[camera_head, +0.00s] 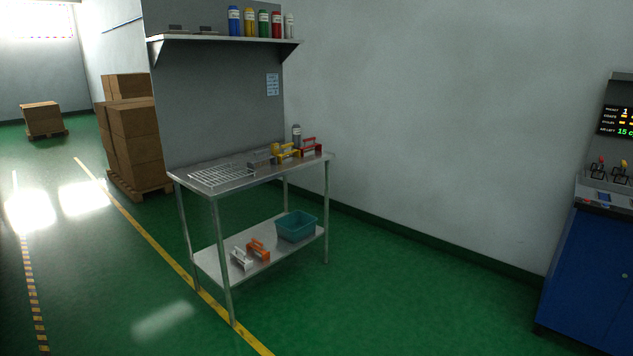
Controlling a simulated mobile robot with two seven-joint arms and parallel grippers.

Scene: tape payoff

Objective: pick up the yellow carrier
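The yellow carrier (286,150) sits on the top of a steel table (232,180), toward its right back part. A red carrier (311,146) stands just to its right, and a grey metal item (260,161) is to its left. A grey bottle (296,134) stands behind it. Neither of my grippers is in view.
A wire rack (222,175) lies on the tabletop's left. The lower shelf (262,267) holds a teal bin (296,227), an orange carrier (258,250) and a white carrier (241,259). A wall shelf (222,40) hangs above. A blue cabinet (585,270) stands right. Green floor ahead is clear.

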